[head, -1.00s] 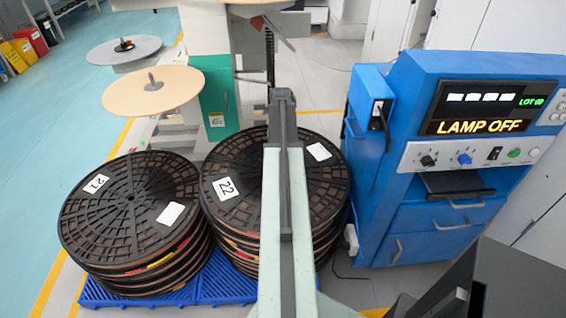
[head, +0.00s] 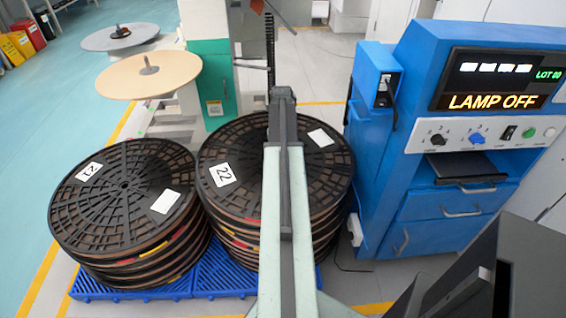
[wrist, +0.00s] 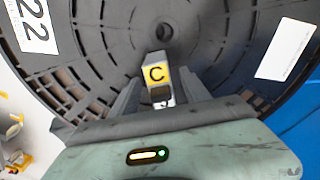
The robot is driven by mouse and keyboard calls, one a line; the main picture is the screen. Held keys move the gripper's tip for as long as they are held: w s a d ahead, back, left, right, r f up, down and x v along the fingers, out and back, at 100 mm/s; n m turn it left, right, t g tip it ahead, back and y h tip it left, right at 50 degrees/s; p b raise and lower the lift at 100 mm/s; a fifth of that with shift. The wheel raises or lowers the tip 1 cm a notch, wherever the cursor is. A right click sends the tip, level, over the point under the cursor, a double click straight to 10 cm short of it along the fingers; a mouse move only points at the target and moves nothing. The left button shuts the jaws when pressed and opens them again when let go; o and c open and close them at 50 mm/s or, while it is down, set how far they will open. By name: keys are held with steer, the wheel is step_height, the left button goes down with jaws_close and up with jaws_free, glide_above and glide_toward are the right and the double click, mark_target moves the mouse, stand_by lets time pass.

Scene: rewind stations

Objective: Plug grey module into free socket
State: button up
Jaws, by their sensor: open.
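In the wrist view, a small grey block with a yellow label marked C (wrist: 157,74) sits over the reel stack marked 22, near its hub; I take it to be the grey module. My gripper (wrist: 160,84) is open, with one finger on each side of the block. I cannot tell whether the block touches the reel. In the head view my arm hides the block and the gripper tips. A blue side box (head: 373,75) on the machine has a dark opening with a black plug or cable. I cannot tell a free socket from it.
Reel stack 22 (head: 222,150) and reel stack 21 (head: 120,200) stand on a blue pallet (head: 205,280). The blue machine (head: 425,200) at right reads LAMP OFF. A winder with a tan disc (head: 170,80) stands behind. Clear floor (head: 50,140) lies at left.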

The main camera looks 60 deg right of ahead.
steer(key=shift+r, duration=0.1)
steer(key=shift+c, duration=0.6)
jaws_close()
steer(key=shift+r+p, duration=0.7)
steer(key=shift+p, duration=0.1)
steer(key=r+p, duration=0.2)
steer(key=shift+s+a+r+p, duration=0.1)
steer(key=shift+a+r+p, duration=0.1)
steer(key=shift+r+p, duration=0.2)
steer(key=s+a, duration=0.2)
steer(key=a, duration=0.5)
steer(key=s+a+r+p, duration=0.1)
steer(key=s+a, duration=0.2)
steer(key=a, duration=0.4)
steer(key=shift+s+a, duration=0.25)
steer(key=shift+s, duration=0.1)
